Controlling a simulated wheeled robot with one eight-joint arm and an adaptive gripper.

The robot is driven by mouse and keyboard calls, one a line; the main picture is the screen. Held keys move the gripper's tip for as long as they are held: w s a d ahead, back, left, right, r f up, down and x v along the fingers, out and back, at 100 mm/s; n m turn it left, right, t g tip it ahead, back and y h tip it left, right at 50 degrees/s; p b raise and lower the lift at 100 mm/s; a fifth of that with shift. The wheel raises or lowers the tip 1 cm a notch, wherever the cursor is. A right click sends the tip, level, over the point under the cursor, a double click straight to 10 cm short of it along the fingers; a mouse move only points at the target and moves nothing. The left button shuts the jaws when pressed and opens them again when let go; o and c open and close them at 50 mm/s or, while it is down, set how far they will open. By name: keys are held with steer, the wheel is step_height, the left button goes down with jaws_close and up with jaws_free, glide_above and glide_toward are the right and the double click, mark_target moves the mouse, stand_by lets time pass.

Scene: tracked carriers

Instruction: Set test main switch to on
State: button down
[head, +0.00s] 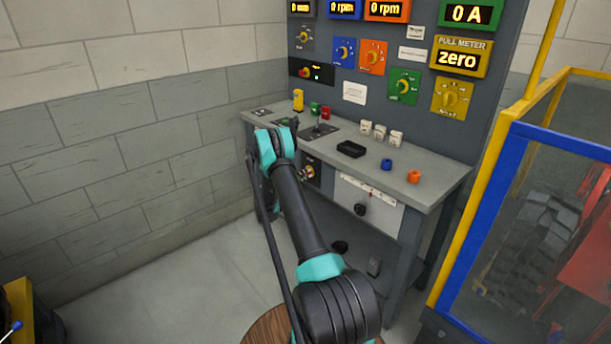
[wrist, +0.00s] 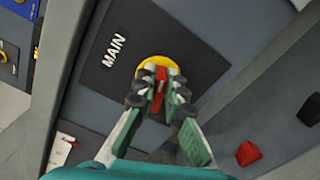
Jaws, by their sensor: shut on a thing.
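The main switch has a red handle (wrist: 161,78) on a yellow disc (wrist: 150,62), set in a dark plate (wrist: 100,80) marked MAIN in the wrist view. My gripper (wrist: 160,97) is shut on the red handle, with a finger on each side. The handle lies roughly along the direction of the word MAIN. No on or off mark is readable. In the head view, what looks like the same dark plate (head: 312,181) sits below the bench top, partly hidden behind my arm. My gripper is mostly hidden there.
The bench top (head: 440,184) carries small blocks, a black tray (head: 351,149) and blue and orange pieces. An upright panel of knobs and displays stands behind it. A white drawer front (head: 350,196) is right of the plate. A blue and yellow guard frame (head: 560,138) stands at right.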

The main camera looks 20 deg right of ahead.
steer(key=shift+s+f+m, duration=0.1)
steer(key=shift+f+m, duration=0.05)
steer(key=shift+m, duration=0.9)
steer(key=shift+f+m, duration=0.1)
steer(key=shift+m, duration=0.95)
steer(key=c, duration=1.6)
jaws_free()
steer(key=shift+a, duration=0.1)
steer(key=v, duration=1.2)
steer(key=shift+r, duration=0.15)
